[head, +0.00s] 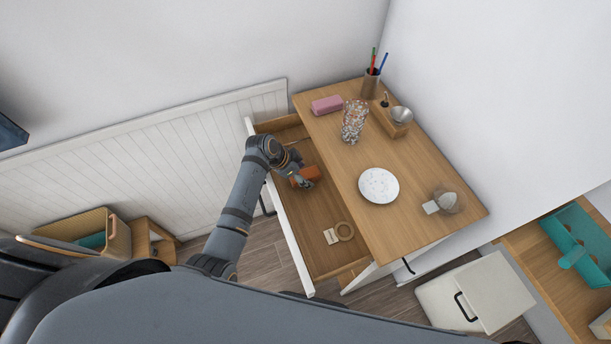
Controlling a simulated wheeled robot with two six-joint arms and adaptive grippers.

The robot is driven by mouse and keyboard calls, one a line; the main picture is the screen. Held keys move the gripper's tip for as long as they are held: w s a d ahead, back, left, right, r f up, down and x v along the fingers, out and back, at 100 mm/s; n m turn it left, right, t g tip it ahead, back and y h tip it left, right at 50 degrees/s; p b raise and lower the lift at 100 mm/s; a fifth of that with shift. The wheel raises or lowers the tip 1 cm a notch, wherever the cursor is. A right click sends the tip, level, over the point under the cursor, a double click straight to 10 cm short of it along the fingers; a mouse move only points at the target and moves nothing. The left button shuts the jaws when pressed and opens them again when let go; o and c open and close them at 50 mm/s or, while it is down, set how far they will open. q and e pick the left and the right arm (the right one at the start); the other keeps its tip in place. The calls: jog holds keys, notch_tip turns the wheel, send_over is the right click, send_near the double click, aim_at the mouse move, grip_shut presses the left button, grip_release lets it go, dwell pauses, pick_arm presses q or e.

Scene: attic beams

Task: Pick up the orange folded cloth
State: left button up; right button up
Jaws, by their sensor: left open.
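The orange folded cloth (312,174) lies in the open drawer (312,212) of the wooden desk, toward its back half. My left gripper (301,175) reaches down into the drawer from the left and is open at the cloth. The gripper's fingers cover part of the cloth, and I cannot tell whether they touch it. My right gripper is not in view.
A tape ring (344,231) and a small pale block (330,236) lie in the drawer's front part. The desk top (405,225) beside the drawer holds a white plate (379,186), a clear glass vase (354,121), a pink block (327,105) and a pen cup (371,84).

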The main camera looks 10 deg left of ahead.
pick_arm(q)
jog(key=shift+f, duration=0.15)
jog(key=c, duration=1.1)
jog(key=shift+r, duration=0.25)
notch_tip(320, 180, up, 3)
jog(key=shift+w+f+b, duration=0.1)
jog(key=shift+f+b, duration=0.05)
jog(key=shift+b, duration=0.5)
jog(key=s+a+r, duration=0.1)
jog(key=s+r, duration=0.2)
jog(key=s, duration=0.1)
jog(key=s+a+r, duration=0.2)
jog(key=s+r, duration=0.1)
jog(key=s, duration=0.1)
jog(key=s+a+r+b, duration=0.1)
jog(key=s+a+r, duration=0.1)
jog(key=s+r, duration=0.1)
jog(key=shift+s+r, duration=0.3)
jog(key=shift+s, duration=0.3)
jog(key=shift+s+r, duration=0.35)
jog(key=shift+s, duration=0.2)
